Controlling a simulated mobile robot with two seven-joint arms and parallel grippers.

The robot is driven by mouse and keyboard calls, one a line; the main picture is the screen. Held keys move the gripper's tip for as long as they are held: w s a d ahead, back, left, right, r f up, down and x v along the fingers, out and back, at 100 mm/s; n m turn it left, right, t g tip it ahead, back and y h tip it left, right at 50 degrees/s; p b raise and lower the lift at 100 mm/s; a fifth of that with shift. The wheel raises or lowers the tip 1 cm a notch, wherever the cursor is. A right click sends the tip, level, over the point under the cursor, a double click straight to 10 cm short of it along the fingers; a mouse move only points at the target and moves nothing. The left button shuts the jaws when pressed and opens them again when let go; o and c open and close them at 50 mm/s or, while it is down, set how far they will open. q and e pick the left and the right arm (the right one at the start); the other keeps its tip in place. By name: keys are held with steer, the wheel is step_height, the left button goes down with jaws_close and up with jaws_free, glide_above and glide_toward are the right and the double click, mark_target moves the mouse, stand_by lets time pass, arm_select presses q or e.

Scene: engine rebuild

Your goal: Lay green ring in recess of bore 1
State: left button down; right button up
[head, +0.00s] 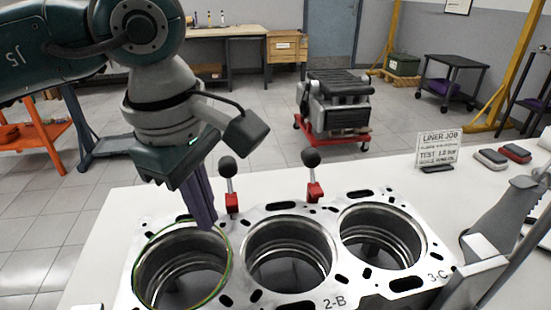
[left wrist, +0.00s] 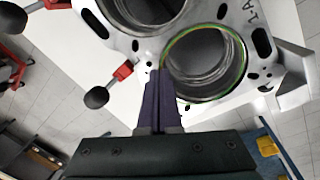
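The engine block (head: 335,295) lies on a white table with three bores in a row. The left bore (head: 180,272) has the thin green ring (head: 229,262) around its rim. In the left wrist view the ring (left wrist: 243,55) circles the same bore (left wrist: 203,60), marked 1-A. I cannot tell whether it is fully seated or slightly raised. My left gripper (head: 212,226) points down at the ring's far right edge. In the left wrist view its dark purple fingers (left wrist: 160,75) are together, their tips at the ring's edge.
Two red clamps with black knobs (head: 227,165) (head: 312,158) stand behind the block. Bores 2-B (head: 290,256) and 3-C (head: 380,238) are empty. A job sign (head: 438,148) and grey brackets (head: 475,270) stand at the right.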

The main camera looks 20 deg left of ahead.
arm_select(q)
steer(key=c, duration=1)
jaws_free()
steer(key=shift+c, duration=0.2)
steer(key=shift+r, duration=0.15)
steer(key=shift+r+p, duration=2.05)
steer(key=shift+r, duration=0.8)
